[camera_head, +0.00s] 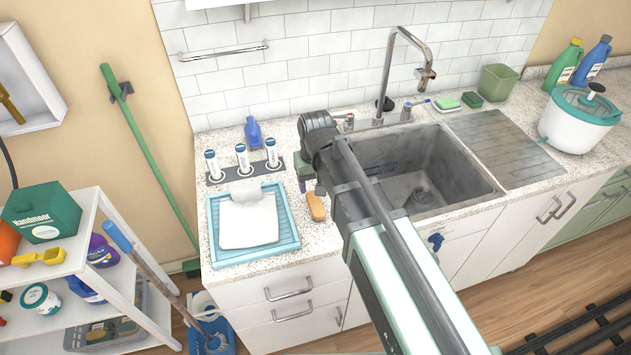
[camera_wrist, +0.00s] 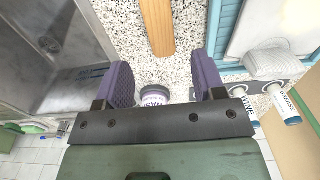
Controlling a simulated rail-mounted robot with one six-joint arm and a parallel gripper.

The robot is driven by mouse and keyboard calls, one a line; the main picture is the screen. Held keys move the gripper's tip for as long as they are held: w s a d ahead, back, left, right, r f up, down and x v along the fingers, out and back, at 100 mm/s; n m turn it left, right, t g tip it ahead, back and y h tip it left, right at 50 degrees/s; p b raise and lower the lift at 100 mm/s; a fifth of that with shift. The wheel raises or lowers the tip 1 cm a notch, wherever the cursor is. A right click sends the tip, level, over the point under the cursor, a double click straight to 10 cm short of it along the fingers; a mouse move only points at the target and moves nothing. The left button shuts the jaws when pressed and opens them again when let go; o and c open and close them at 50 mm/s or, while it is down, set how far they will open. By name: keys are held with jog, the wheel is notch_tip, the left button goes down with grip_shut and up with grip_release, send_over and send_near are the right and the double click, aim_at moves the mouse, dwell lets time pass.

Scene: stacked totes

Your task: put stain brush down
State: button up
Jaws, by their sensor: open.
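The stain brush appears to be the orange-brown wooden piece (camera_head: 316,207) lying on the speckled counter, between the blue-rimmed tray and the sink. In the wrist view its wooden body (camera_wrist: 160,27) lies at the top, just beyond the fingertips; its bristles are not visible. My gripper (camera_wrist: 162,62) is open, with its purple fingers apart and nothing held between them. The brush and fingers look apart.
A small labelled jar (camera_wrist: 155,98) shows between the fingers, partly hidden by my gripper. The sink (camera_head: 470,184) lies right of the brush; the blue tray (camera_head: 215,240) with a white cloth lies left. A grey holder (camera_head: 228,180) carries labelled bottles behind the tray.

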jog(key=s+d+r+m, duration=0.1)
jog(key=s+d, duration=0.4)
jog(key=d, duration=0.3)
jog(key=s+d+r+m, duration=0.1)
jog(key=s+d+m, duration=0.1)
jog(key=s+d, duration=0.3)
jog(key=d+p, duration=0.1)
jog(key=d, duration=0.2)
jog(key=shift+s+r, duration=0.2)
jog(key=shift+r, duration=0.15)
jog(key=shift+d, duration=0.1)
jog(key=shift+o, duration=0.5)
